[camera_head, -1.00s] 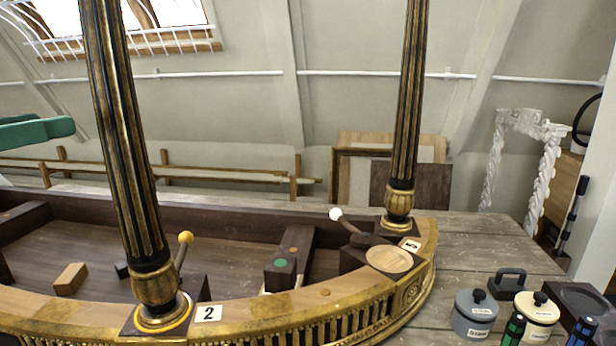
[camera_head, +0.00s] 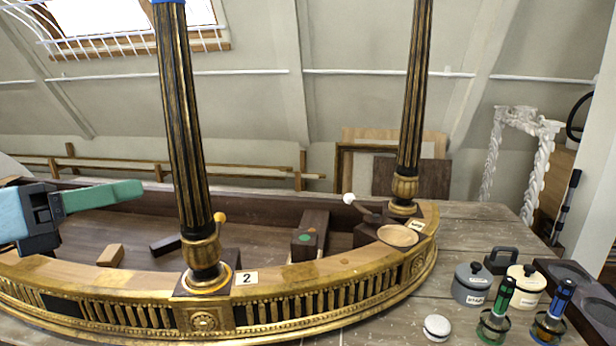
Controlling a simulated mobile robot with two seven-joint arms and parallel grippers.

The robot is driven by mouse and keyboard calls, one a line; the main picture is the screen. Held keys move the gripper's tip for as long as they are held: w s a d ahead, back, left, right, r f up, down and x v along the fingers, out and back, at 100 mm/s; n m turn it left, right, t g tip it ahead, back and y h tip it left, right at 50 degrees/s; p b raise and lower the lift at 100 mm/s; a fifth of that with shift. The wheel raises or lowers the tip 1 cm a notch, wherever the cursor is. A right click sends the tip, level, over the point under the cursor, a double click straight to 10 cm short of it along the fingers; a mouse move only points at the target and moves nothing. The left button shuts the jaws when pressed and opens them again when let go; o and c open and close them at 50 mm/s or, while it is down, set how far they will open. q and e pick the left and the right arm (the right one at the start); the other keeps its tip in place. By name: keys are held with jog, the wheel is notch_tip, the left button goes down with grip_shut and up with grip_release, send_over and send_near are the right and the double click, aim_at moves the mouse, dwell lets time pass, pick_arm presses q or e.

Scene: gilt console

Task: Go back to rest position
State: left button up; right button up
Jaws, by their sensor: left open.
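My left gripper (camera_head: 138,190) reaches in from the left edge, above the left part of the gilt console (camera_head: 275,315). Its light blue wrist, dark body and green fingers show, with the fingers pointing right. It is open, with nothing seen between the fingers, and stands left of the near black-and-gold column (camera_head: 180,120). My right gripper is not in view.
A wooden block (camera_head: 110,256) and a dark block (camera_head: 165,245) lie inside the console. A yellow-knobbed lever (camera_head: 219,217) is by the near column. A grey pot (camera_head: 472,284), a cream pot (camera_head: 526,285) and bottles stand at right.

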pick_arm(q)
notch_tip(320, 180, down, 32)
jog(key=s+r+n+t+y+p, duration=0.15)
jog(key=n+t+y, duration=0.5)
jog(key=n, duration=2.25)
jog(key=s+d+f+n+g+y, duration=0.1)
jog(key=s+f+n+g, duration=0.2)
jog(key=s+f, duration=0.5)
jog(key=s+d+f+n+g+y+p, duration=0.1)
jog(key=s+d+f+n+g, duration=0.1)
jog(key=s+f, duration=0.7)
jog(key=s+d+f+n+g+y+p, duration=0.1)
jog(key=s+d+f+n+g+y, duration=0.1)
jog(key=s+f+n+g, duration=0.3)
jog(key=s+f, duration=0.3)
jog(key=f, duration=0.2)
jog(key=shift+s+f, duration=0.2)
jog(key=shift+f, duration=0.1)
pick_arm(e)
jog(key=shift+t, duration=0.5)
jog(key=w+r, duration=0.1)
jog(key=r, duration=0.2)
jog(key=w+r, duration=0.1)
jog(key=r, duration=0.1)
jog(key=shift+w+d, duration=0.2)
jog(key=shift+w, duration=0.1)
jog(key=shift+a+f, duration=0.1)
